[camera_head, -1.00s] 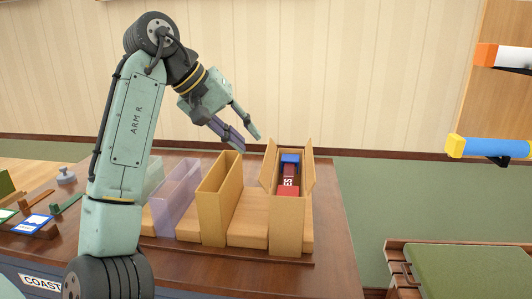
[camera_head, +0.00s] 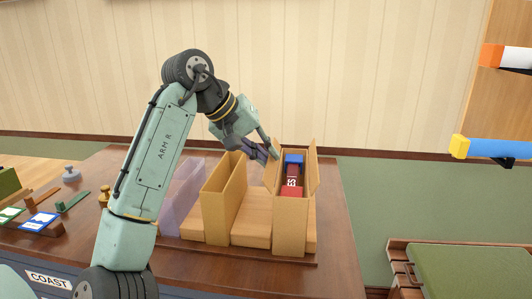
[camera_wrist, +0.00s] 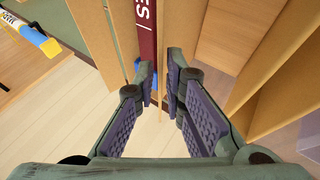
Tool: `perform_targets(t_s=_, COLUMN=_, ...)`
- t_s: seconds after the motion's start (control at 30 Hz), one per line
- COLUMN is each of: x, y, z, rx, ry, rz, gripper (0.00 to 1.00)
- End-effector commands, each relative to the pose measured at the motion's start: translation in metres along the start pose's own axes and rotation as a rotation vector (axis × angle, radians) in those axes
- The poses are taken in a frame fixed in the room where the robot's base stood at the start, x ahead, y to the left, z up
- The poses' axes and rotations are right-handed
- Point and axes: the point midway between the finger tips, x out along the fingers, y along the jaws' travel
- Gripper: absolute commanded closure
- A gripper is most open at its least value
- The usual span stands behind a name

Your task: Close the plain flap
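A tall cardboard box (camera_head: 290,225) stands at the right end of the row on the desk. Its left flap (camera_head: 271,174) and right flap (camera_head: 313,178) both stand up and open. I cannot tell from markings which one is plain. A dark red book (camera_head: 292,187) with white lettering and a blue piece (camera_head: 294,158) sit inside. My gripper (camera_head: 271,153) is at the top of the left flap. In the wrist view my gripper (camera_wrist: 161,76) has its fingers partly apart, with a thin tan flap edge (camera_wrist: 161,100) between them. Contact is unclear.
An open tan box (camera_head: 216,215) and a translucent purple box (camera_head: 178,195) stand to the left. A blue roll with a yellow end (camera_head: 495,149) is on the right wall. A green-topped bench (camera_head: 470,270) stands at lower right.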

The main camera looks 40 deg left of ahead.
Motion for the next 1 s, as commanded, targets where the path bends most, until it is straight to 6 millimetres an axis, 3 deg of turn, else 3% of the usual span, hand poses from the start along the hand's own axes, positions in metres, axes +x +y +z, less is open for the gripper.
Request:
perform_targets(t_s=0.13, x=-0.0002, y=0.0, z=0.0, rx=0.0, ry=0.0, rz=0.0, gripper=1.0)
perform_targets(t_s=0.67, x=-0.0006, y=0.0011, z=-0.0002, rx=0.004, ry=0.0, rz=-0.008, gripper=1.0)
perform_targets(t_s=1.0, x=-0.0022, y=0.0099, z=-0.0013, rx=0.06, ry=0.001, rz=-0.143, gripper=1.0)
